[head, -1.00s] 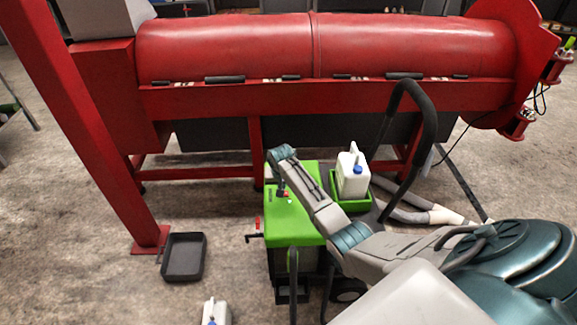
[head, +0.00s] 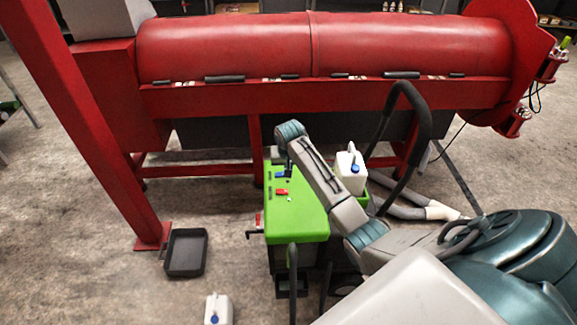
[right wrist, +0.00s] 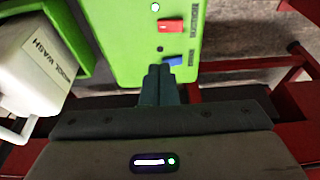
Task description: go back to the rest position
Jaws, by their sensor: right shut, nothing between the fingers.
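My right arm (head: 325,185) reaches in from the right in the head view, over the green-topped machine (head: 300,225). Its far end is near the top's back edge. My right gripper (right wrist: 158,72) shows in the right wrist view, with its fingers together and nothing between them. The fingers show in front of the machine's green top, close to a blue switch (right wrist: 173,61) in the picture; I cannot tell the gap. A red switch (right wrist: 171,26) lies beyond it. The red switch also shows uncovered in the head view (head: 282,192). My left gripper is not in view.
A white jug (head: 351,172) stands beside the green top, near a black hoop handle (head: 425,115). A large red drum machine (head: 320,48) spans the back. A black tray (head: 185,252) and another white jug (head: 218,308) are on the floor, front left.

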